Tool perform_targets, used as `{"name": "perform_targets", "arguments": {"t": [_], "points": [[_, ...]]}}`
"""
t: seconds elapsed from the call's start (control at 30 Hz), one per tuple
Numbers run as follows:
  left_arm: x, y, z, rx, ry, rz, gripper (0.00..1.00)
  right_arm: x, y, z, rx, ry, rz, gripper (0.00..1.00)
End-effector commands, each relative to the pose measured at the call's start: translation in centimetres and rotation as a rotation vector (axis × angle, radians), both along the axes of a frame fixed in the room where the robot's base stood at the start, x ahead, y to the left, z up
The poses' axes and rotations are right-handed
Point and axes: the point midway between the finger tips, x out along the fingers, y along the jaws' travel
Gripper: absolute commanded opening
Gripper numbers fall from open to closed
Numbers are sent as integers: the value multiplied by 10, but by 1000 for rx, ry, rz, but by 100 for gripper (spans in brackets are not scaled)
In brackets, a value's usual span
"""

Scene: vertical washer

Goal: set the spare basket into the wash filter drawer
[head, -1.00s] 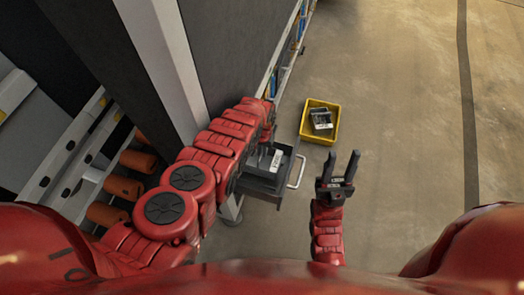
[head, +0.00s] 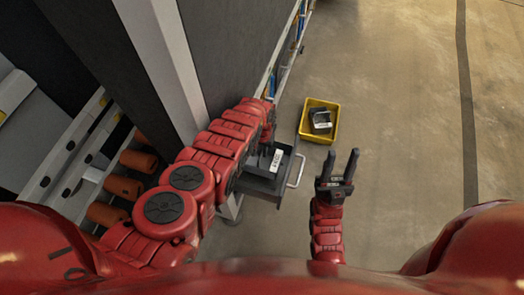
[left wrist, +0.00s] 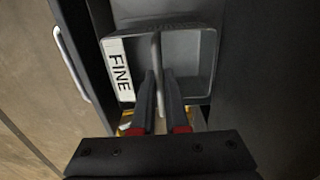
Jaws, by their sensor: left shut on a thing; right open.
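The spare basket (left wrist: 187,62) is a grey open frame with a white label reading FINE and a thin central bar. My left gripper (left wrist: 158,80) is shut on that bar. In the head view the basket (head: 277,160) is at the dark grey wash filter drawer (head: 262,187), which is pulled out and has a pale bar handle (head: 297,171). The basket appears within the drawer's outline; whether it touches the floor is hidden. My left gripper also shows in the head view (head: 267,143), partly covered by its arm. My right gripper (head: 339,160) is open and empty, right of the drawer.
A yellow bin (head: 334,125) stands on the floor beyond the drawer, with a dark and grey item (head: 321,121) in it. The tall dark machine panel (head: 235,50) rises beside my left arm. The floor to the right is clear.

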Motion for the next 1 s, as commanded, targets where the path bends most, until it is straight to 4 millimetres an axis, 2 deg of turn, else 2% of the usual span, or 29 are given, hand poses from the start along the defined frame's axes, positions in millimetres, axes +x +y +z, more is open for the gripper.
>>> {"name": "perform_targets", "arguments": {"t": [1.0], "points": [[0,0,-25,0,0,0,0,0,0,-24,0,0,0,42]]}}
